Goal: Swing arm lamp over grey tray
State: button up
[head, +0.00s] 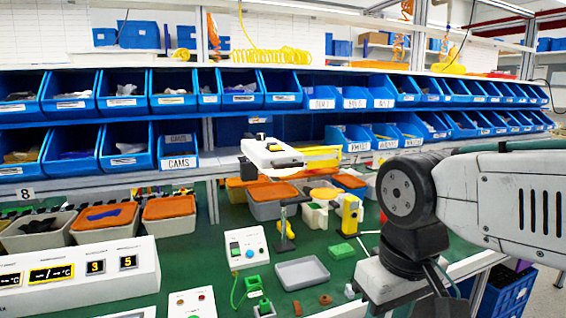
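The grey tray (302,272) lies flat and empty on the green bench top, front centre. Behind it and a little left stands a thin dark post with a short dark arm (297,200) pointing right, and a yellow part near its foot. This looks like the arm lamp, but its head is not clear. The arm's tip is behind the tray, not above it. My arm comes in from the right; its wrist is right of the tray. My gripper's fingers do not show.
A white control box (246,247) with buttons stands left of the tray. A green block (341,251) and a yellow device (349,215) are behind it to the right. A white fixture (270,155) hangs above the bench. Brown pieces (326,299) lie in front.

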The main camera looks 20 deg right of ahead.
jog(key=w+a+r+n, duration=0.1)
jog(key=w+r+n, duration=0.1)
jog(key=w+r, duration=0.6)
jog(key=n+t, duration=0.1)
jog(key=n, duration=1.5)
send_near(290, 164)
jog(key=f, duration=0.2)
jog(key=w+f, duration=0.1)
jog(key=f, duration=0.4)
jog(key=shift+w+f, duration=0.3)
jog(key=shift+w, duration=0.05)
grip_shut()
